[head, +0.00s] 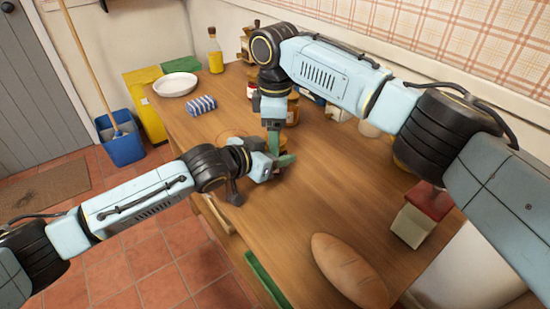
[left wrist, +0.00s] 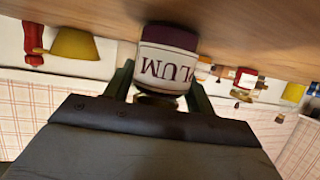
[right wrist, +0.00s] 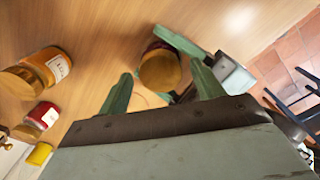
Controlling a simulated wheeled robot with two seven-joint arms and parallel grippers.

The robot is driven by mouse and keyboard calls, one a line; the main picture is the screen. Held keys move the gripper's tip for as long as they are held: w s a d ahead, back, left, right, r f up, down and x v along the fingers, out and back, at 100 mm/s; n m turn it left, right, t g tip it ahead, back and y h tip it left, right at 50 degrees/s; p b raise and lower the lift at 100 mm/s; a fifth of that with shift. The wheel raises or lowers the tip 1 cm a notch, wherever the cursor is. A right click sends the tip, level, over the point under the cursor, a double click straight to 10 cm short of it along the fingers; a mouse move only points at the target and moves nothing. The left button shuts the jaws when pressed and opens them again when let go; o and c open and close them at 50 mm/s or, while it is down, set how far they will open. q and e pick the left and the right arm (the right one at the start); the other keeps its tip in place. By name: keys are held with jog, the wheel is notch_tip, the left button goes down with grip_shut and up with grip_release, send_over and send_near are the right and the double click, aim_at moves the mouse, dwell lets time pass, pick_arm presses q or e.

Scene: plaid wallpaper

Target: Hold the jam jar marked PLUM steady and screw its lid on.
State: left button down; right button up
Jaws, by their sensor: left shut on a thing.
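The PLUM jar (left wrist: 168,62) stands upright on the table, with a cream label and dark purple contents. In the left wrist view it appears upside down. My left gripper (left wrist: 158,85) is shut around the jar from the side. A gold lid (right wrist: 160,70) sits on the jar's top; whether it is tight cannot be told. My right gripper (right wrist: 162,88) is open above the jar, its two green fingers apart, with the lid showing between and beyond their tips. In the head view the arms hide most of the jar, and the grippers meet near the table's left edge.
On the wooden table (head: 330,205) are a loaf (head: 348,270), a red-and-white carton (head: 420,215), a striped cloth (head: 200,105), a white bowl (head: 176,84) and a bottle (head: 215,50). An orange jar (right wrist: 45,68) and a red jar (right wrist: 42,115) stand near my right gripper.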

jog(key=shift+r, duration=2.4)
jog(key=shift+c, duration=1.2)
notch_tip(320, 180, up, 3)
jog(key=n, duration=0.3)
jog(key=shift+r, duration=0.1)
jog(key=shift+f, duration=4.05)
